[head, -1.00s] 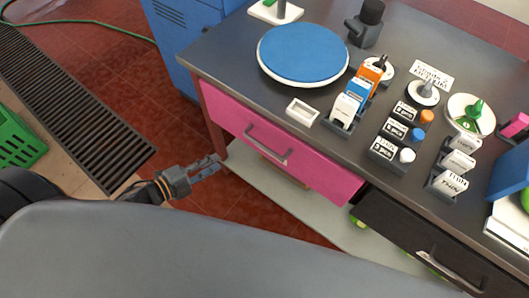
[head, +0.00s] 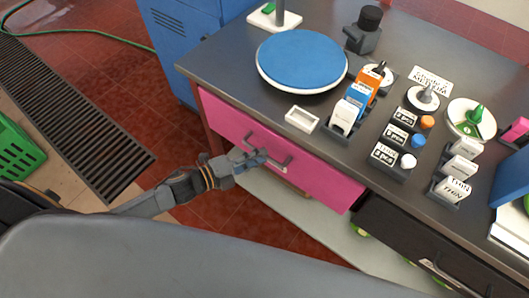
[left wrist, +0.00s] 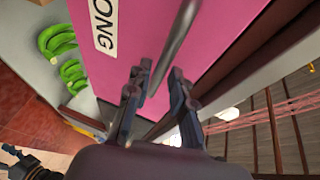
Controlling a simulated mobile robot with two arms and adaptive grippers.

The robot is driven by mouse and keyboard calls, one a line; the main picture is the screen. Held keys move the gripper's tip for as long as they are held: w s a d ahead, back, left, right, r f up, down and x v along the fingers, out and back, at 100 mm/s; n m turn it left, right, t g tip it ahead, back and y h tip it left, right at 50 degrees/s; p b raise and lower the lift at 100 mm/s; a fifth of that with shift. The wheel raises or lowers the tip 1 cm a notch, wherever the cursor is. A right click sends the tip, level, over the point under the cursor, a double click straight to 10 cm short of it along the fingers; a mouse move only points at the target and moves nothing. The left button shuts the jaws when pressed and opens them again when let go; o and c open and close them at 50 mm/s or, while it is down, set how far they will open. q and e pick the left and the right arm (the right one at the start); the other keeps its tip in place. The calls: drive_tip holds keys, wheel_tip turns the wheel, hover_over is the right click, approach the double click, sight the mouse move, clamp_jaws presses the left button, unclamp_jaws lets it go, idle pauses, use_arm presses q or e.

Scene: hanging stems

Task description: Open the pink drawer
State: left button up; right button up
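The pink drawer (head: 325,178) is in the front of the dark-topped bench in the head view, and its front looks shut. It fills the upper middle of the left wrist view (left wrist: 140,30), with a white label partly reading "ONG" (left wrist: 104,25). Its grey bar handle (left wrist: 177,40) runs down toward my left gripper (left wrist: 155,98). The fingers are apart, on either side of the handle's lower part; contact cannot be told. In the head view my left gripper (head: 252,160) is at the handle, partly covering it. My right gripper is not in view.
A black drawer (head: 405,240) is to the right of the pink one. The bench top (head: 225,62) holds a blue round turntable (head: 301,58), a small white tray (head: 302,118) and several labelled holders. Green items (left wrist: 57,40) lie on the lower shelf.

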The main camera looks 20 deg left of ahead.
use_arm(q)
drive_tip(key=shift+x, duration=1.3)
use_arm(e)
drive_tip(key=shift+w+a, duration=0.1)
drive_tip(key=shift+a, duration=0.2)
use_arm(q)
clamp_jaws()
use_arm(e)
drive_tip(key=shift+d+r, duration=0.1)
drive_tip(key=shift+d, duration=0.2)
use_arm(q)
drive_tip(key=shift+s, duration=0.1)
